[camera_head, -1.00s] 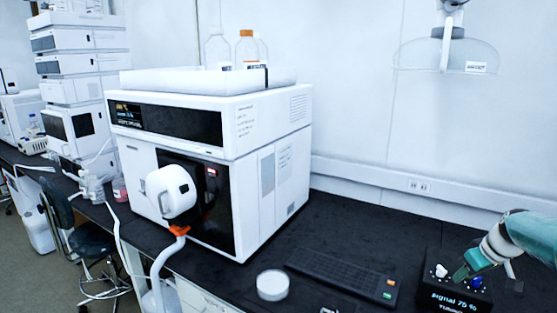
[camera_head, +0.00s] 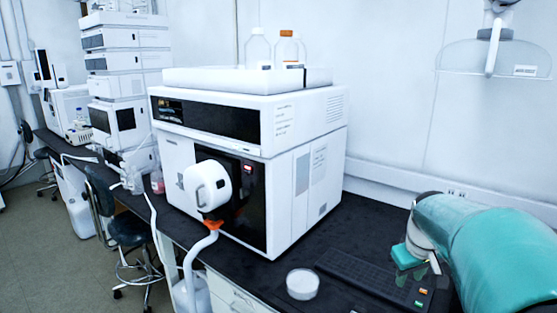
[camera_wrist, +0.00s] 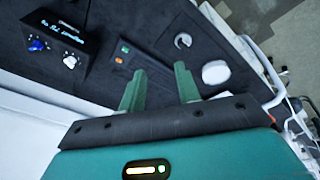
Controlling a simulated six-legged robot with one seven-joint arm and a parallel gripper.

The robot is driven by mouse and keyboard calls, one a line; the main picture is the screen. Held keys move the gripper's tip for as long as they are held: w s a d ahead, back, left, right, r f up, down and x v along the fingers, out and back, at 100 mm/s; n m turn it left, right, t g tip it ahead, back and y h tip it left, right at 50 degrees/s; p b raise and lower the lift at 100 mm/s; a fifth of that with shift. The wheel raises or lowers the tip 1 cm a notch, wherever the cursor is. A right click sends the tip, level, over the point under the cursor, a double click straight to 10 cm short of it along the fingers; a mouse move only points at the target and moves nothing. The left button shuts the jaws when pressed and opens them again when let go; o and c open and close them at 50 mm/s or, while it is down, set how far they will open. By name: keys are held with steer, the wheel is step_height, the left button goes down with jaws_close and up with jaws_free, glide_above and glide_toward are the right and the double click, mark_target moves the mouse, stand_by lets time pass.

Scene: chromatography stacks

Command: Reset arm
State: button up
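My gripper (camera_head: 408,258) is at the right of the head view, above the black bench and near the right end of a dark keyboard. My teal and white arm reaches in from the right edge. In the wrist view my gripper (camera_wrist: 160,85) shows two green fingers standing apart with nothing between them. The black control box (camera_wrist: 62,42) with a lit display, a blue knob and a white knob is at the upper left there, clear of the fingers. It does not show in the head view, where my arm covers that area.
A large white instrument (camera_head: 255,150) stands behind, bearing bottles (camera_head: 288,48). A stool (camera_head: 128,232) stands at the left.

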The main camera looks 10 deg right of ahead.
steer(key=s+a+r+t, duration=0.1)
steer(key=s+a, duration=0.6)
steer(key=a, duration=0.5)
steer(key=s+a+r+t+y, duration=0.1)
steer(key=s+a, duration=0.6)
steer(key=a, duration=0.5)
steer(key=shift+t+y, duration=0.3)
steer(key=shift+t, duration=0.1)
steer(key=shift+a, duration=0.1)
